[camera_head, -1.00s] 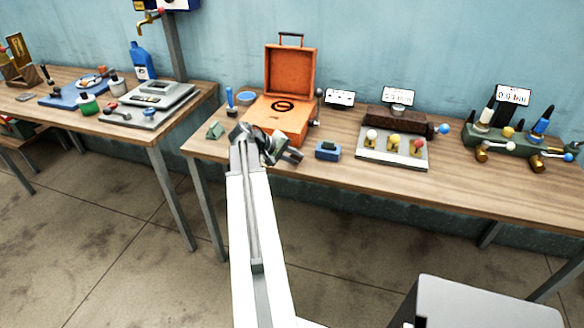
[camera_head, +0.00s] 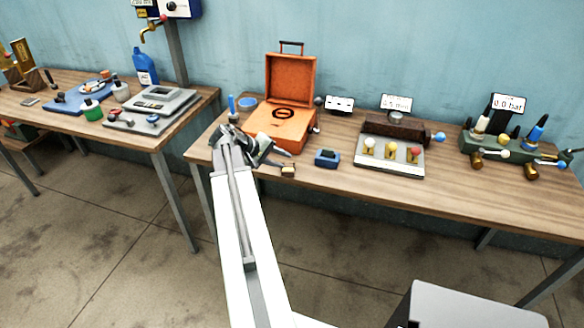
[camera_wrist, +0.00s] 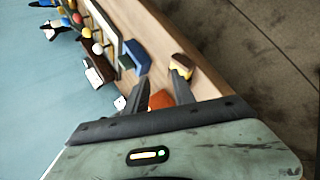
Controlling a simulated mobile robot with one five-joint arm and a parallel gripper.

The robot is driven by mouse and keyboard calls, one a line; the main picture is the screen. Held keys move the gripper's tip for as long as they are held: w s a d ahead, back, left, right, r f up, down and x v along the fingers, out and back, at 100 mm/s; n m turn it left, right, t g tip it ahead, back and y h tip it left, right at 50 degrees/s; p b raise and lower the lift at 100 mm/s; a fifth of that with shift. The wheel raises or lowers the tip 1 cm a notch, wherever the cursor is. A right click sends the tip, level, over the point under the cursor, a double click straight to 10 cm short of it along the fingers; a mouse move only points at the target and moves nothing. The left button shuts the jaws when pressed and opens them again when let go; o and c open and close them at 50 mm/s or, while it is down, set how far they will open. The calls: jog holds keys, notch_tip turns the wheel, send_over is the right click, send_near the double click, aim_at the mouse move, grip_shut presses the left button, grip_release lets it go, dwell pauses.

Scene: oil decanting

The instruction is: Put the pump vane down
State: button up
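A small tan-and-dark block, which looks like the pump vane (camera_head: 288,170), is near the front edge of the middle table. In the wrist view it shows brown and yellow (camera_wrist: 181,66), right at the tip of the right-hand finger. I cannot tell whether it touches that finger or the table. My gripper (camera_head: 283,160) is low over the table, in front of the orange case; its fingers are spread apart in the wrist view (camera_wrist: 156,82), with nothing clamped between them.
A blue block with a dark top (camera_head: 327,158) stands just right of my gripper. The open orange case (camera_head: 280,130) is behind it. A plate with coloured knobs (camera_head: 389,158) lies farther right. Bare wood (camera_head: 340,180) is free along the front edge.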

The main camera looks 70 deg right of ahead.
jog(key=shift+w+a+r, duration=0.1)
jog(key=shift+a, duration=0.05)
notch_tip(320, 180, up, 8)
jog(key=w+a+p, duration=0.1)
jog(key=p, duration=0.6)
jog(key=shift+w+a+p, duration=0.3)
jog(key=shift+a+p, duration=0.05)
jog(key=shift+p, duration=0.05)
jog(key=w+a+f+n+t, duration=0.3)
jog(key=w+a+n+t, duration=0.25)
jog(key=w+a, duration=1.85)
jog(key=a+f+n+y, duration=0.1)
jog(key=a+y, duration=0.1)
jog(key=a, duration=1)
jog(key=w+a+f+y, duration=0.1)
jog(key=a+f+y, duration=0.1)
jog(key=a, duration=0.9)
jog(key=w+a+f+n+t+y, duration=0.1)
jog(key=a+f+y, duration=0.1)
jog(key=a, duration=1)
jog(key=shift+w+a+f+n+y, duration=0.25)
jog(key=shift+a+n+y, duration=0.1)
jog(key=shift+y, duration=0.45)
